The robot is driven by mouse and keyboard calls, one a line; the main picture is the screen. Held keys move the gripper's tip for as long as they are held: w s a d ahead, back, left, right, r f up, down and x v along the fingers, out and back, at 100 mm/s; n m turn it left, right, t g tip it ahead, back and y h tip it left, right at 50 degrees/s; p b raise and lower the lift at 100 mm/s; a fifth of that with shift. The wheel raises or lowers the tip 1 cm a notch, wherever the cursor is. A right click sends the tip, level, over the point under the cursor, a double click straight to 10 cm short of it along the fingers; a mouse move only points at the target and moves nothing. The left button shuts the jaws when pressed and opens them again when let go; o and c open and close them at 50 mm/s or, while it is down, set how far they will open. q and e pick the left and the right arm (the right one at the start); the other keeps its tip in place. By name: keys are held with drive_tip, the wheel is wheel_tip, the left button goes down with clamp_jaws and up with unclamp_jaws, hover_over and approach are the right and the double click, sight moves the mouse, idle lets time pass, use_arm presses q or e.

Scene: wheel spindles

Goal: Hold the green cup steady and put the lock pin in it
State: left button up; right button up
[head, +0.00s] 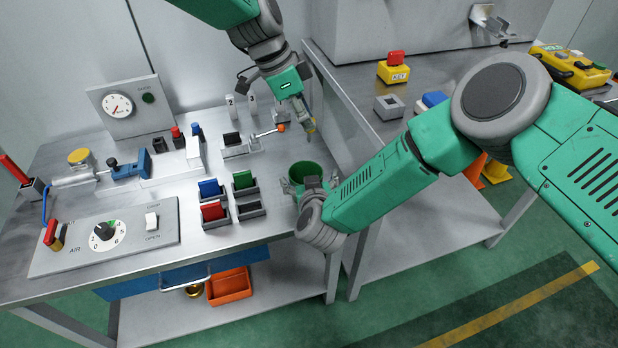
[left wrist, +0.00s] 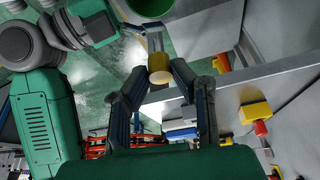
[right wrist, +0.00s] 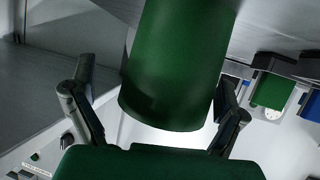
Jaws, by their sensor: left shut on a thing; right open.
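The green cup (head: 307,172) stands upright on the bench near its right edge. It fills the middle of the right wrist view (right wrist: 178,65), and part of it shows at the top of the left wrist view (left wrist: 150,5). My right gripper (right wrist: 155,85) is open, with a finger on either side of the cup; a gap shows on the left side. My left gripper (left wrist: 158,75) is shut on the lock pin, which has a yellow knob (left wrist: 159,68) and a grey shaft. In the head view the left gripper (head: 309,122) is above and behind the cup, apart from it.
Several small bins with red, blue and green blocks (head: 213,211) sit left of the cup. A grey block with a rod and orange tip (head: 235,146) lies behind it. A control panel (head: 110,235) is at front left. A second bench (head: 425,185) adjoins on the right.

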drive_tip(key=shift+a, duration=0.6)
drive_tip(key=c, duration=1.2)
drive_tip(key=shift+d, duration=0.25)
use_arm(q)
wheel_tip(320, 180, down, 2)
drive_tip(key=shift+a, duration=0.15)
use_arm(e)
drive_tip(key=shift+d, duration=0.25)
drive_tip(key=shift+a, duration=0.4)
drive_tip(key=shift+d, duration=0.25)
use_arm(q)
wheel_tip(320, 180, down, 10)
drive_tip(key=shift+a+f, duration=0.2)
drive_tip(key=shift+a, duration=0.05)
use_arm(e)
drive_tip(key=shift+a, duration=0.1)
